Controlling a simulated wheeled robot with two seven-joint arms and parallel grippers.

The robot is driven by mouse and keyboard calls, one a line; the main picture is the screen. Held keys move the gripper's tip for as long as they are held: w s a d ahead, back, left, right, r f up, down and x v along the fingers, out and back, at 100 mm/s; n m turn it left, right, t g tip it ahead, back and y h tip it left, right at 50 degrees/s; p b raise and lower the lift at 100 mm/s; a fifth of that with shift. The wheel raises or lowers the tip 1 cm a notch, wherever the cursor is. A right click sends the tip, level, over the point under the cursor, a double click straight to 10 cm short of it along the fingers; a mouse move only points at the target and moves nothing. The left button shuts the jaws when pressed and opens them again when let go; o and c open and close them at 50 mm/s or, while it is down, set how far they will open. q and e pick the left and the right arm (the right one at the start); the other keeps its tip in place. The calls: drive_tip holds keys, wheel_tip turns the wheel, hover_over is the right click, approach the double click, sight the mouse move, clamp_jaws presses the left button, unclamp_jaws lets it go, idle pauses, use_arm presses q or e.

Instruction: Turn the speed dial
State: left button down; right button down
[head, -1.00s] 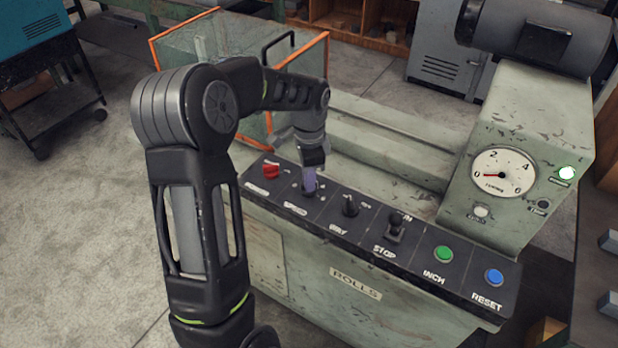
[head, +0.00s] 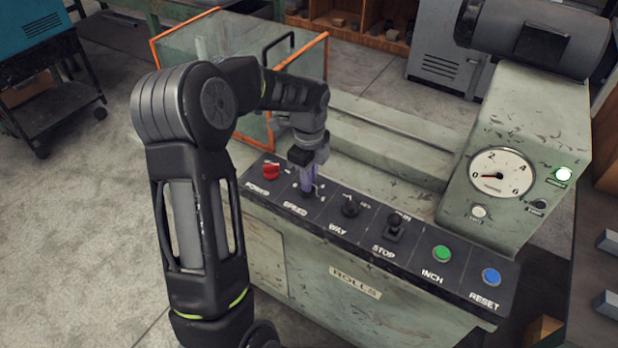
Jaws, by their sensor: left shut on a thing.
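The speed dial sits on the sloped black control panel above the label SPEED (head: 295,208), between the red power knob (head: 271,171) and the WAY switch (head: 350,207). My left gripper (head: 306,184) points down at the dial's place, its purple-grey fingers shut there. The fingers hide most of the dial, so its pointer cannot be read. My right gripper is not in view. The round gauge (head: 501,174) on the machine's housing has its red needle at the left, near 0.
Along the panel to the right stand the STOP lever (head: 394,226), the green INCH button (head: 442,253) and the blue RESET button (head: 491,276). A clear guard with orange edges (head: 296,75) stands behind my left forearm.

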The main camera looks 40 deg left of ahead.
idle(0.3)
use_arm(q)
drive_tip(key=c, duration=1.5)
unclamp_jaws()
drive_tip(key=shift+r, duration=0.1)
wheel_tip(320, 180, up, 8)
drive_tip(key=shift+f+b, duration=0.15)
drive_tip(key=shift+b, duration=0.15)
